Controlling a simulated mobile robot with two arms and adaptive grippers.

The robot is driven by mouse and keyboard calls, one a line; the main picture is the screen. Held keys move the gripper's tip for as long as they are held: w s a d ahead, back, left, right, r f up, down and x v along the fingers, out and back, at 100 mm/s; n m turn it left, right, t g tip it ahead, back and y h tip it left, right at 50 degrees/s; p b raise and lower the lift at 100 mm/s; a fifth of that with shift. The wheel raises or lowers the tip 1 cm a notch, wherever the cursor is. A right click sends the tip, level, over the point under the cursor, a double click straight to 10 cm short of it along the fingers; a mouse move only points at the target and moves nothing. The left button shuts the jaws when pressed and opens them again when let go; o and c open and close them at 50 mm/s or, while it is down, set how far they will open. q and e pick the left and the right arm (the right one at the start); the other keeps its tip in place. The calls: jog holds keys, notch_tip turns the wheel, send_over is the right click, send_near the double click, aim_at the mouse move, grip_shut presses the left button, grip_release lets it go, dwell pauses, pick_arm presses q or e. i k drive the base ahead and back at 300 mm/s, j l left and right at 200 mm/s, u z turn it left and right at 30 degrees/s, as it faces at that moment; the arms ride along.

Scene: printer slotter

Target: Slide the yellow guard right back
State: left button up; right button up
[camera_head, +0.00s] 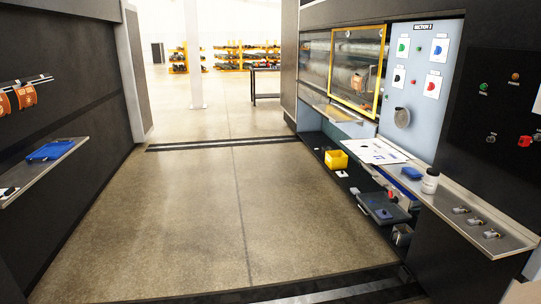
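The yellow guard (380,72) is a see-through panel in a yellow frame on the machine along the right side. It stands upright over the right part of the machine's opening, beside the light blue control panel (408,128). To its left, the grey machine section (314,62) is not covered by the yellow frame. Grey roller-like shapes and a small orange-brown patch show through the guard. Neither of my grippers is in view.
A metal shelf (470,212) with a white bottle (430,181) and small metal parts juts out below the panel. A yellow bin (336,160) and a dark grey item (383,208) sit low along the machine. The concrete aisle (210,215) is clear. A shelf (40,168) juts out at left.

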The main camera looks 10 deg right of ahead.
aim_at(373, 116)
jog(key=i+j, duration=0.1)
jog(key=i, duration=1.7)
jog(key=i+l+z, duration=0.2)
jog(key=i+z, duration=0.25)
jog(key=i, duration=0.2)
jog(key=i+z, duration=0.45)
jog(key=i, duration=0.2)
jog(key=i+j+z, duration=0.3)
jog(key=i+z, duration=0.15)
jog(key=i, duration=0.15)
